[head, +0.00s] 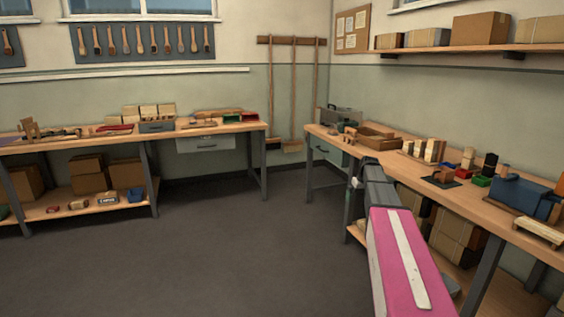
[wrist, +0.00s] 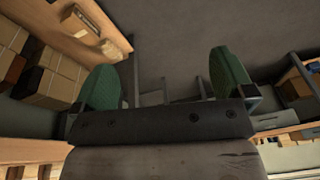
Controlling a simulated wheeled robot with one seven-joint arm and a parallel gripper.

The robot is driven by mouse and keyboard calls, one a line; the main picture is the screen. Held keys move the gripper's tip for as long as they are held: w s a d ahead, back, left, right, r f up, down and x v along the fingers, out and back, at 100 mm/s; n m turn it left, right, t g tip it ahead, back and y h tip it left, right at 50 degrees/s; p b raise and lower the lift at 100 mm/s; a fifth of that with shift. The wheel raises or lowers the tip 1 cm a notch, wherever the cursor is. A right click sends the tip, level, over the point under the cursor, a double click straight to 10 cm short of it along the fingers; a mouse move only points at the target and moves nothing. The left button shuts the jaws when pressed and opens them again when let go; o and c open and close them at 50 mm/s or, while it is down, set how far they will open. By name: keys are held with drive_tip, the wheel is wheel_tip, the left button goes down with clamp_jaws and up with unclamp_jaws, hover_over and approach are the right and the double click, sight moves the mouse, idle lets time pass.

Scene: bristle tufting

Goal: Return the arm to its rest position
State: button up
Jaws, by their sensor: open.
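My gripper (wrist: 166,72) shows in the wrist view with its two green fingers spread wide apart. It is open, and nothing is held between the fingers; the dark floor and some bench legs show behind the gap. In the head view my arm, with a pink and white link and grey links beyond it, reaches forward from the bottom right along the near edge of the right workbench (head: 397,176). The fingers cannot be made out clearly in the head view.
Another workbench (head: 75,141) stands at the left. The grey floor (head: 220,250) between them is clear.

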drive_tip(key=s+a+f, duration=0.5)
drive_tip(key=s, duration=0.6)
drive_tip(key=s+a+f+m+g, duration=0.1)
drive_tip(key=s+a+f, duration=0.4)
drive_tip(key=s, duration=0.7)
drive_tip(key=s+a+f+g+h, duration=0.1)
drive_tip(key=s+a+f, duration=0.3)
drive_tip(key=s+a, duration=0.3)
drive_tip(key=s, duration=0.4)
drive_tip(key=shift+s+f+m, duration=0.25)
drive_tip(key=shift+f+m, duration=0.15)
